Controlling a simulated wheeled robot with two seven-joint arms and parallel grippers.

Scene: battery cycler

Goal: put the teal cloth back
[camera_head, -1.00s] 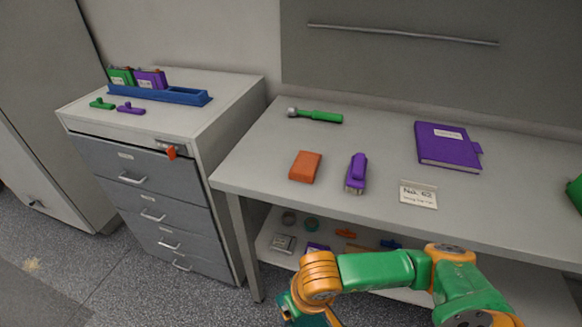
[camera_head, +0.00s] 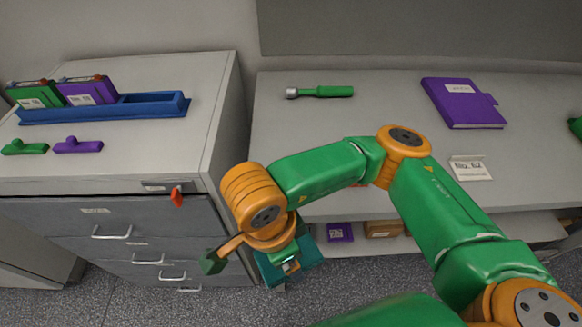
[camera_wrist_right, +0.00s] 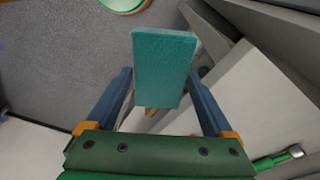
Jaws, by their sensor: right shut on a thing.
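The teal cloth (camera_wrist_right: 163,60) is a flat teal slab held between the two dark blue fingers of my right gripper (camera_wrist_right: 160,92) in the right wrist view. In the head view, my right gripper (camera_head: 290,265) hangs in front of the workbench's left end, beside the drawer cabinet, and the teal cloth (camera_head: 270,270) shows partly around it. It is in the air over the floor. My left gripper is not in view.
The drawer cabinet (camera_head: 205,130) on the left carries a blue rack (camera_head: 150,108) and two small handled pieces. A red-orange tag (camera_head: 177,196) hangs at its top drawer. The workbench (camera_head: 290,130) holds a green-handled tool (camera_head: 325,91) and a purple binder (camera_head: 460,105); its lower shelf holds boxes.

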